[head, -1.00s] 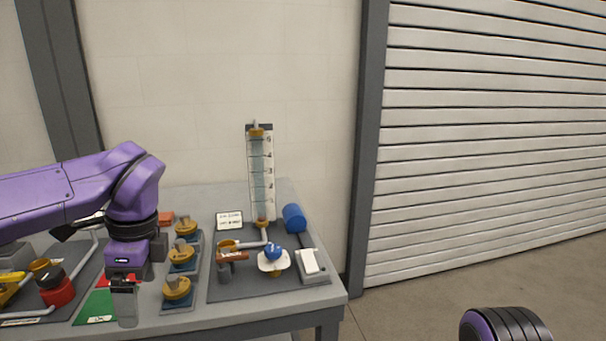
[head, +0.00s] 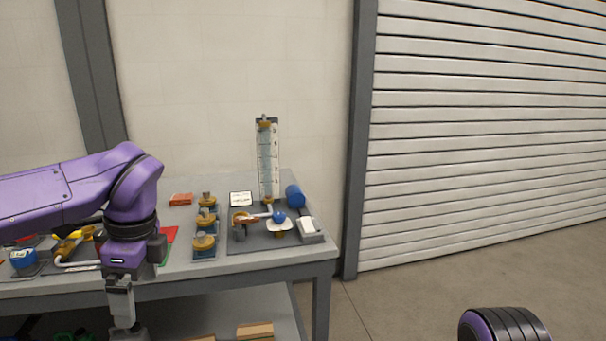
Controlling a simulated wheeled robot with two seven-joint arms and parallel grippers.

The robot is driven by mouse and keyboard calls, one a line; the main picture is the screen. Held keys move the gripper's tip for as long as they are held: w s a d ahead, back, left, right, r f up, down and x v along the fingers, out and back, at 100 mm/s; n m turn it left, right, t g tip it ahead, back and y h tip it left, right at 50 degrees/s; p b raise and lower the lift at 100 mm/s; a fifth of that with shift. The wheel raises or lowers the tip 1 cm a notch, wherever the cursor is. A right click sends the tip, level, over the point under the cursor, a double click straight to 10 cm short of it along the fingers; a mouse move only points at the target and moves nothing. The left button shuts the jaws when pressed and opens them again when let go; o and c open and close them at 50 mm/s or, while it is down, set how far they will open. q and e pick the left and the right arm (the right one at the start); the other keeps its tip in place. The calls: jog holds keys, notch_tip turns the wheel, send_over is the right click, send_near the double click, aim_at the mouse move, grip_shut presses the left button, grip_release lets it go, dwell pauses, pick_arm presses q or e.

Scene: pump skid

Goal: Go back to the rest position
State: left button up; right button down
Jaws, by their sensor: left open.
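My left gripper (head: 121,305) hangs from the purple arm at the left, pointing down in front of the workbench's (head: 283,262) front edge. No object shows in its jaws, and it is apart from the parts on the top. On the bench's right end a dark mat (head: 262,244) carries a tall clear gauge column (head: 267,160), a blue cylinder (head: 295,196), a blue-knobbed valve (head: 279,217) and a white box (head: 310,228). Of my right arm only a purple and black part (head: 505,325) shows at the bottom right; its gripper is out of view.
Several brass fittings (head: 204,243) stand in a row left of the mat. A red block (head: 181,199) lies behind them. Other parts, such as a blue-topped one (head: 23,260), sit at the far left. A lower shelf holds a wooden block (head: 255,331). The floor (head: 420,290) at right is clear.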

pick_arm(q)
jog(key=w+a+f+m+t+y, duration=0.55)
jog(key=w+m, duration=0.25)
jog(key=m, duration=0.7)
notch_tip(320, 180, down, 19)
jog(key=s+d+m+t, duration=0.2)
jog(key=d+m+t, duration=0.15)
jog(key=m, duration=1.55)
jog(key=s+f+m+g+h+p, duration=0.1)
jog(key=s+f+m+h, duration=0.2)
jog(key=s+f+m, duration=0.7)
jog(key=s+f+m+g, duration=0.1)
jog(key=s+f, duration=0.2)
jog(key=s, duration=0.3)
jog(key=s+a+f+m+g, duration=0.1)
jog(key=s+f+m+g, duration=0.1)
jog(key=s, duration=0.5)
jog(key=s+f+m+g, duration=0.1)
jog(key=s+f+m, duration=0.1)
jog(key=s+f, duration=0.2)
jog(key=shift+s+a+f+g+h+p, duration=0.35)
jog(key=shift+s+f+h+p, duration=0.1)
jog(key=shift+s, duration=0.7)
pick_arm(e)
jog(key=shift+w+r, duration=0.2)
jog(key=shift+r, duration=0.6)
